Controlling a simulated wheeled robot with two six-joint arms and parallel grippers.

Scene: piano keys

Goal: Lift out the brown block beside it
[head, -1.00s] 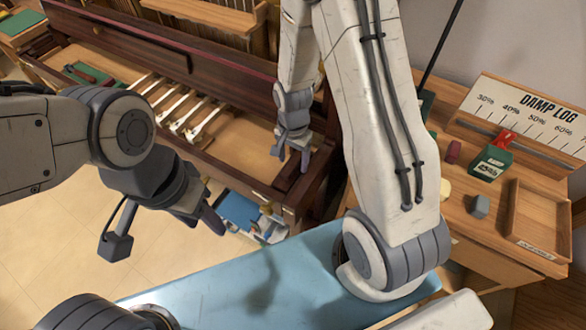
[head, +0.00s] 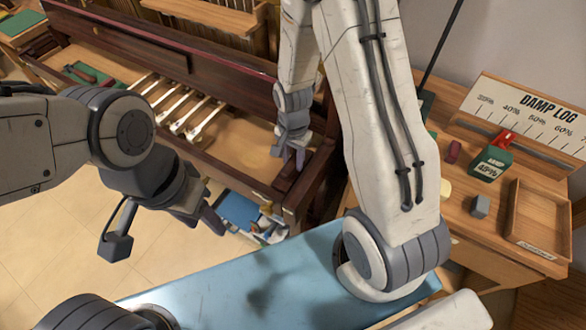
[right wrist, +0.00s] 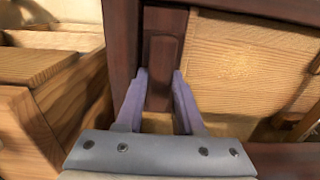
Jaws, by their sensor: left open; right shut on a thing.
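The brown block (right wrist: 162,62) is a dark reddish-brown piece in the narrow slot at the right end of the piano's key bed. In the right wrist view it sits between the two purple-grey fingers of my right gripper (right wrist: 160,78), which is shut on it. In the head view my right gripper (head: 292,155) points down at that end of the piano (head: 215,85), and its fingers hide much of the block. I cannot tell whether the block is raised. My left gripper (head: 210,215) is open and empty, in front of the piano above the floor.
Several pale key levers (head: 175,105) lie in the open key bed. A side desk at right holds a damp log board (head: 530,115), a green box (head: 490,163), a grey block (head: 480,206) and an empty wooden tray (head: 535,220). A blue surface (head: 240,285) lies in front.

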